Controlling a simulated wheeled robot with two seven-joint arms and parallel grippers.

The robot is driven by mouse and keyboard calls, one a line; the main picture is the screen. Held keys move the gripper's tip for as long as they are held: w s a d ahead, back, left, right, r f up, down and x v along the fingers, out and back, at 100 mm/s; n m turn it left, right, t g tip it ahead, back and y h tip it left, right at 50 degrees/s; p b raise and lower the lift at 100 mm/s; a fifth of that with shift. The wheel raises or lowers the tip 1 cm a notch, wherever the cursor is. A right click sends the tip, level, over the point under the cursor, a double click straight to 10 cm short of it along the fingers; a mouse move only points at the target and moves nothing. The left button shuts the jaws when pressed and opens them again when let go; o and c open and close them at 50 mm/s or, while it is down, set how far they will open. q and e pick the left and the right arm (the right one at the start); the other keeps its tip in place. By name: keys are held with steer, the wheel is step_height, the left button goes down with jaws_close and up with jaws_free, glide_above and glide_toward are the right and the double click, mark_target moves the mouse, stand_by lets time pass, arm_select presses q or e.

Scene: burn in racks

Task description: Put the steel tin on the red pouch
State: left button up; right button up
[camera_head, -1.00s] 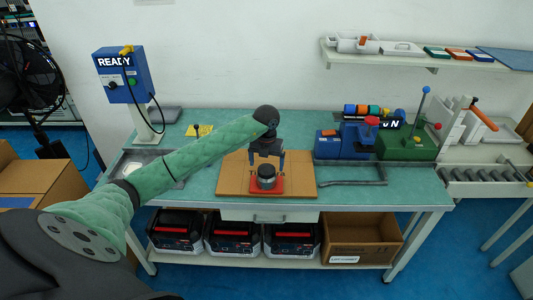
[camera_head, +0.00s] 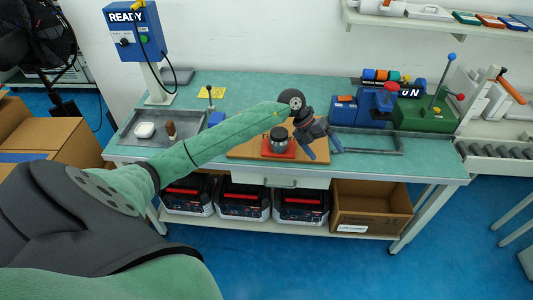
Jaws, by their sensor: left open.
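The steel tin (camera_head: 279,138) is a small grey cylinder with a dark upper part. It stands upright on the red pouch (camera_head: 266,150), which lies on a brown board (camera_head: 240,151) on the green-topped workbench. My left gripper (camera_head: 323,151) is open and empty, to the right of the tin and apart from it, over the right part of the board. My left arm crosses in front of the bench and hides part of the board. My right gripper is out of view.
A grey tray (camera_head: 126,133) with a white item and a brown item lies at the left. A dark empty frame (camera_head: 378,150) lies right of the board. Blue and green fixtures (camera_head: 425,113) stand behind it. A READY box (camera_head: 133,33) stands at the back left.

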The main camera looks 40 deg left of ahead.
arm_select(q)
steer(key=s+d+r+n+t+h, duration=0.1)
steer(key=s+d+n+t+h, duration=0.1)
steer(key=d+n+t+h, duration=0.8)
steer(key=a+f+n+t+y, duration=0.2)
steer(key=f+n+t+y, duration=0.1)
steer(key=f+n+y, duration=0.5)
steer(key=a+f+n+t+y, duration=0.3)
steer(key=f+n+y, duration=0.2)
steer(key=f, duration=0.4)
steer(key=s+a+f+n+g+y, duration=0.1)
steer(key=s+f+n+g+y, duration=0.15)
steer(key=s+f, duration=0.4)
steer(key=s+a+f+n+g+y, duration=0.2)
steer(key=s+f+n+y, duration=0.1)
steer(key=f, duration=0.7)
steer(key=s+d+f+n+g, duration=0.1)
steer(key=s+f+g, duration=0.2)
steer(key=s+f, duration=0.4)
steer(key=s+d+f+n+g, duration=0.1)
steer(key=s+f+g, duration=0.3)
steer(key=s, duration=0.9)
steer(key=s+d+f+n+g, duration=0.1)
steer(key=s+d+f+g, duration=0.2)
steer(key=s+f, duration=0.7)
steer(key=shift+d+n+g+h, duration=0.2)
steer(key=shift+n+g+h, duration=0.15)
steer(key=shift+g, duration=0.3)
